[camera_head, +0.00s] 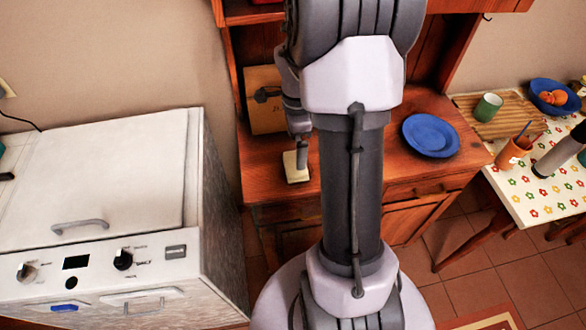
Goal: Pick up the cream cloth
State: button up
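A small, flat cream piece that looks like the cream cloth (294,172) lies on the wooden counter of the dresser. Its upper right part is hidden behind the end of my arm. My gripper (303,153) points down at the cloth from above. It looks touching or very close, but the gap cannot be judged. The fingers are small and dark here, so whether they are open or shut on the cloth does not show.
A board (264,112) leans at the back of the dresser (375,170). A blue plate (431,136) lies on the counter's right. A white appliance (110,200) stands left. A table (530,195) at right holds a green cup (488,107), blue bowl (541,87) and orange cup (508,154).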

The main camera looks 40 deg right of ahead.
notch_tip(320, 180, down, 7)
jog(key=b, duration=0.3)
jog(key=shift+w+f, duration=0.15)
jog(key=shift+f, duration=0.05)
jog(key=shift+r, duration=0.15)
jog(key=c, duration=1.2)
jog(key=shift+o, duration=0.2)
notch_tip(320, 180, up, 4)
jog(key=shift+r+p, duration=0.1)
jog(key=shift+p, duration=1.15)
jog(key=s+a+p, duration=0.2)
jog(key=s+a, duration=0.6)
jog(key=s, duration=0.5)
jog(key=shift+s+a+r, duration=0.15)
jog(key=shift+s+r, duration=0.25)
